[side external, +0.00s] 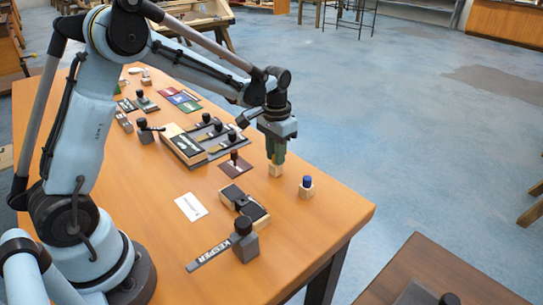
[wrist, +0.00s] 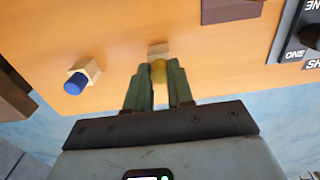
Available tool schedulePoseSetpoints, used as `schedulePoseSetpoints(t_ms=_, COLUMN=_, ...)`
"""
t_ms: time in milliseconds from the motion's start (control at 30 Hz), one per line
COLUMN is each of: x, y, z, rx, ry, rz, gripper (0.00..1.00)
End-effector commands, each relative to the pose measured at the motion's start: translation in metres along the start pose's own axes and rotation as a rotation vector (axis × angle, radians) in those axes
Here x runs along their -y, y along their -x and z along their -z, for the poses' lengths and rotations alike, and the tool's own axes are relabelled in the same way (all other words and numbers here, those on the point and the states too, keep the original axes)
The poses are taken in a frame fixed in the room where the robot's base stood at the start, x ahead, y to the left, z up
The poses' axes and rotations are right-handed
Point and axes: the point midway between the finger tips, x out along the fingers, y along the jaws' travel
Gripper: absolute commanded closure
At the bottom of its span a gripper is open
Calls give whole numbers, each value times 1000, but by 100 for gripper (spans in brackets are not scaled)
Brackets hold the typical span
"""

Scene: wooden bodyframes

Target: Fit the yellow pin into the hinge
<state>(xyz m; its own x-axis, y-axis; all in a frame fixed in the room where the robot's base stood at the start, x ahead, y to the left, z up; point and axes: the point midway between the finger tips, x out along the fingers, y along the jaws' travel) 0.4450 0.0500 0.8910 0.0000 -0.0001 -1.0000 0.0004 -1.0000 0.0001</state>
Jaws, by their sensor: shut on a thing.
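My gripper (side external: 276,158) points down near the table's far right edge, directly over a small wooden block (side external: 275,171). In the wrist view, its green fingers (wrist: 159,85) are shut on the yellow pin (wrist: 158,72). The pin's rounded yellow end shows between the fingertips, right by the block (wrist: 158,49). I cannot tell whether the pin still sits in that block. The fingers hide the pin in the side view. A black and wooden piece (side external: 245,204), perhaps the hinge, lies on the table nearer the camera; I cannot make out its hole.
A blue pin (side external: 307,181) stands in another small wooden block (side external: 306,191), close right of my gripper. A grey block with a black knob and a KEEPER plate (side external: 209,254) stands near the front. A white card (side external: 191,207) lies flat. Knobbed grey slides (side external: 208,138) lie behind.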

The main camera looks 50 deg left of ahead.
Motion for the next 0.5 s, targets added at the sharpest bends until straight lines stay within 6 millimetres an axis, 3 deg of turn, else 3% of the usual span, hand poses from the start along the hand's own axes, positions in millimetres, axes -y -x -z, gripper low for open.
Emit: schedulePoseSetpoints(t_ms=500, x=0, y=7, z=0, rx=0, ry=0, rz=0, gripper=100)
